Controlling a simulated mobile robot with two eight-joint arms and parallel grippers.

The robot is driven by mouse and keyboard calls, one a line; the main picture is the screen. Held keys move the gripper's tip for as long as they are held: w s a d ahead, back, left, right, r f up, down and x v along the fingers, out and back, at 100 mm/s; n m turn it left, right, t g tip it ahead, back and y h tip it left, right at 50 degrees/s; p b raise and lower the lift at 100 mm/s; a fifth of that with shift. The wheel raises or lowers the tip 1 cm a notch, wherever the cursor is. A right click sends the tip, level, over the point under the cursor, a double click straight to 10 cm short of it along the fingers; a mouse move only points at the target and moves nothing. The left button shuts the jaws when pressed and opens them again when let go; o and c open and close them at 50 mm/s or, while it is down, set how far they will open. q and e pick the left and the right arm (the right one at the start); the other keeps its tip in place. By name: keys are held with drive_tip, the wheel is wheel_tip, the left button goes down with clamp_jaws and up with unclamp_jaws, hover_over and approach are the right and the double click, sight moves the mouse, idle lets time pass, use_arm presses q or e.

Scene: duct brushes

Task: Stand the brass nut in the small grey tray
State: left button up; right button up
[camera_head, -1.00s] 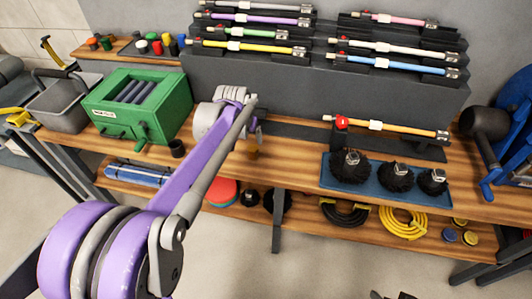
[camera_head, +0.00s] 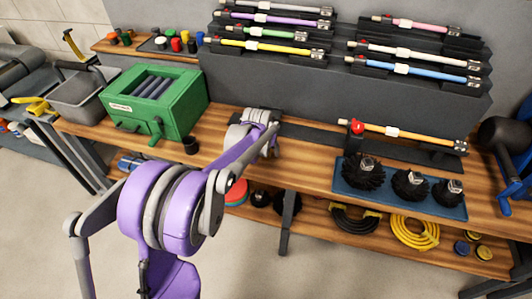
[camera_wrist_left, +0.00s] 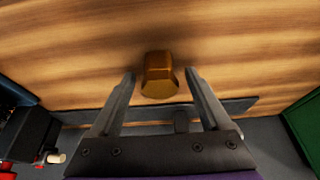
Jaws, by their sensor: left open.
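The brass nut (camera_wrist_left: 159,75) is on the wooden bench top in the left wrist view, apparently upright. My left gripper (camera_wrist_left: 160,74) is open, with a fingertip on each side of the nut and a visible gap at both sides. I cannot tell how far the tips are above the wood. In the head view my left arm's wrist (camera_head: 258,128) is over the bench; its fingers and the nut are hidden there. I cannot clearly make out a small grey tray; a larger grey bin (camera_head: 75,92) stands at the left.
A green box (camera_head: 157,103) stands left of my wrist, with a small black cup (camera_head: 190,145) near it. A blue tray (camera_head: 400,201) with black brushes is at the right. A dark rack with coloured rods stands behind. Bare wood lies between the cup and the blue tray.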

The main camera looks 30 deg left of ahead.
use_arm(q)
clamp_jaws()
idle(0.3)
drive_tip(key=shift+r, duration=0.1)
